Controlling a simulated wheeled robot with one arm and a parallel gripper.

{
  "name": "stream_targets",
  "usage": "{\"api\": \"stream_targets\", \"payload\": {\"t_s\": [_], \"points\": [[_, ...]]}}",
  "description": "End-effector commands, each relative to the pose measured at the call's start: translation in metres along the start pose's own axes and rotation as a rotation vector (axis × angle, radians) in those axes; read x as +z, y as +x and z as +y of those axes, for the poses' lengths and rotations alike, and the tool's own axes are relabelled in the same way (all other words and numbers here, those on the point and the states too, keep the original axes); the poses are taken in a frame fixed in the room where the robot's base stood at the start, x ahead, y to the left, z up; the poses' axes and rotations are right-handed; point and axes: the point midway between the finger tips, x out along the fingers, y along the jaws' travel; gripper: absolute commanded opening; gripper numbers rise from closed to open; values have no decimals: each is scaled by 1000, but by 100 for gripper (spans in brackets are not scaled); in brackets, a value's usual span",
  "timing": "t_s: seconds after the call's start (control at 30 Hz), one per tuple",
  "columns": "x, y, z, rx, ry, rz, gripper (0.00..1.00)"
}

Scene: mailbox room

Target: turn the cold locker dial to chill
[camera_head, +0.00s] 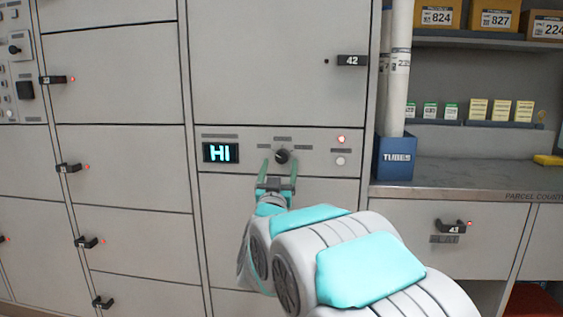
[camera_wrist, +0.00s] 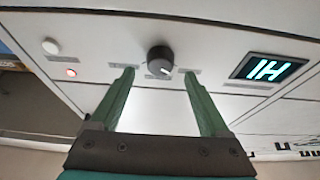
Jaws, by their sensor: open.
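The cold locker dial (camera_head: 282,156) is a dark round knob on a grey panel strip. Small labels surround it, too small to read. In the wrist view the dial (camera_wrist: 160,60) shows a light pointer mark toward its lower right side. A display (camera_head: 221,152) left of the dial reads "HI"; it appears upside down in the wrist view (camera_wrist: 268,68). My gripper (camera_head: 280,170) is open, with its green fingers reaching toward the panel. In the wrist view the fingertips (camera_wrist: 158,72) lie on either side of the dial. I cannot tell whether they touch it.
A red light (camera_head: 341,139) and a white button (camera_head: 340,161) sit right of the dial. Locker 42's black handle (camera_head: 352,61) juts out above. A blue tubes bin (camera_head: 396,158) stands on the parcel counter (camera_head: 450,189) at right.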

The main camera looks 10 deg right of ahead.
Motion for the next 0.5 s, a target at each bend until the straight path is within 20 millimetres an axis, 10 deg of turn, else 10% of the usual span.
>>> {"api": "stream_targets", "payload": {"t_s": [0.5], "points": [[1, 27, 0, 0, -1, -2, 80]]}}
